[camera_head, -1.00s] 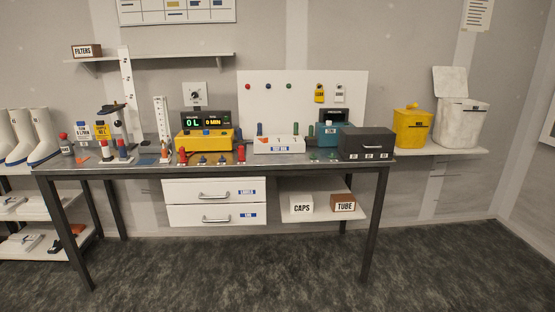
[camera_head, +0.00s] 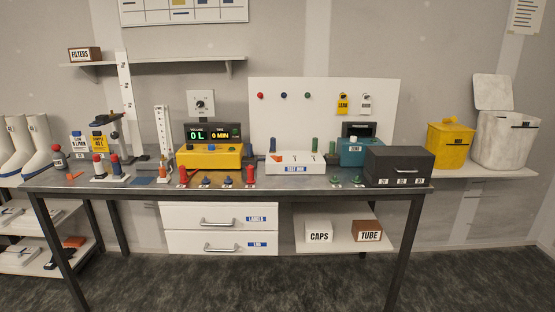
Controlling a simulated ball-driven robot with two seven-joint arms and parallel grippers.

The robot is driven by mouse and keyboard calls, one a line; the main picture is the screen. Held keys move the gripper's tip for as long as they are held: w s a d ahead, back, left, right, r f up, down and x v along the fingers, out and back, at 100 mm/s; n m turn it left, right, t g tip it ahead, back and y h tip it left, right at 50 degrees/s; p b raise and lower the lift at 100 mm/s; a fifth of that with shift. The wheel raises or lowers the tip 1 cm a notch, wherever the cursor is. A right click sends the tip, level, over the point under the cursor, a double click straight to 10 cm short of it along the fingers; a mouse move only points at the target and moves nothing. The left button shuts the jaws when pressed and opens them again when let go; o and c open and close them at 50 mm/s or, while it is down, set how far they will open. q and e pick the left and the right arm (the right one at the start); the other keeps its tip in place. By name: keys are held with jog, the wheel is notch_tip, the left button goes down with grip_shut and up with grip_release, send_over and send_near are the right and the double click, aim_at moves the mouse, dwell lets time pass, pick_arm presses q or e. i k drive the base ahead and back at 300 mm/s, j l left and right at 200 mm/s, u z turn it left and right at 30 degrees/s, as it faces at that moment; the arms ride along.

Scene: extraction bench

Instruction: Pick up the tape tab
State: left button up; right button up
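I cannot pick out the tape tab with certainty. A small flat orange piece (camera_head: 74,175) lies near the left end of the grey bench (camera_head: 130,188), and a flat blue piece (camera_head: 142,181) lies to the right of it. Both are too small to identify. Neither of my grippers is in view, so I cannot see whether they are open or shut.
A yellow device (camera_head: 209,159), white test box (camera_head: 294,169), teal device (camera_head: 359,153) and dark box (camera_head: 399,166) stand on the bench. White drawers (camera_head: 219,218) hang below. Yellow (camera_head: 450,147) and white (camera_head: 505,140) bins stand at right. Dark floor in front is clear.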

aim_at(279, 158)
jog(key=i+j+z, duration=0.1)
jog(key=i, duration=0.4)
jog(key=i+j+z, duration=0.1)
jog(key=i+j, duration=0.2)
jog(key=i, duration=0.2)
jog(key=i+j+z, duration=0.15)
jog(key=i, duration=0.35)
jog(key=j, duration=0.1)
